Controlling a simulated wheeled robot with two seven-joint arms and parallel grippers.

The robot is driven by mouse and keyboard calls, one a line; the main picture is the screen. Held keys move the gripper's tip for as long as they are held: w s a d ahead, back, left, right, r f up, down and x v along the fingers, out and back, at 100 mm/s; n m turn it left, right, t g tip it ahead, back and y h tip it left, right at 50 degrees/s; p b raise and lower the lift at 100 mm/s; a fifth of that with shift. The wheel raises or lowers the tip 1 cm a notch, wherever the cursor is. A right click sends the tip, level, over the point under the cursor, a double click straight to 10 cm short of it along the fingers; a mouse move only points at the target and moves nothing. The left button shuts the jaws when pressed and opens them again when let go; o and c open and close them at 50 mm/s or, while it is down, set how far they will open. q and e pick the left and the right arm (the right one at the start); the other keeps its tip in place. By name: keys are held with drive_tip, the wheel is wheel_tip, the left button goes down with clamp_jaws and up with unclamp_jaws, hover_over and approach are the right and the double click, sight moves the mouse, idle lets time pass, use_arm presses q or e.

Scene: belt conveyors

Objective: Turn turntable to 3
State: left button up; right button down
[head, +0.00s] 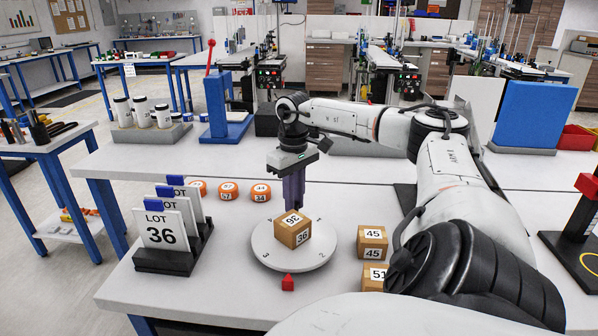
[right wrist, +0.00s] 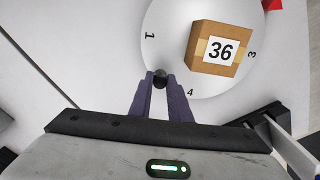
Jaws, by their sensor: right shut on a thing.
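The turntable (head: 268,255) is a round white disc on the table, with a cardboard box (head: 292,230) labelled 36 on it. A red pointer (head: 288,283) stands at its front edge. The right wrist view shows the disc (right wrist: 175,40) with 1, 3 and 4 near its rim; the 3 lies nearest the red pointer (right wrist: 273,4) but is not in line with it. My right gripper (head: 293,206) is behind the box. Its fingers (right wrist: 160,84) are shut on a dark knob (right wrist: 160,75) near the rim. My left gripper is not in view.
A black rack with a LOT 36 card (head: 165,230) stands left of the turntable. Boxes labelled 45 (head: 372,243) and 51 (head: 374,275) sit to the right, near my arm. Orange pucks (head: 228,190) lie behind left. The front table edge is close.

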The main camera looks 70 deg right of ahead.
drive_tip(key=shift+a+f, duration=0.1)
drive_tip(key=shift+a, duration=0.05)
drive_tip(key=c, duration=1.7)
unclamp_jaws()
drive_tip(key=shift+o, duration=0.2)
drive_tip(key=shift+r, duration=3.85)
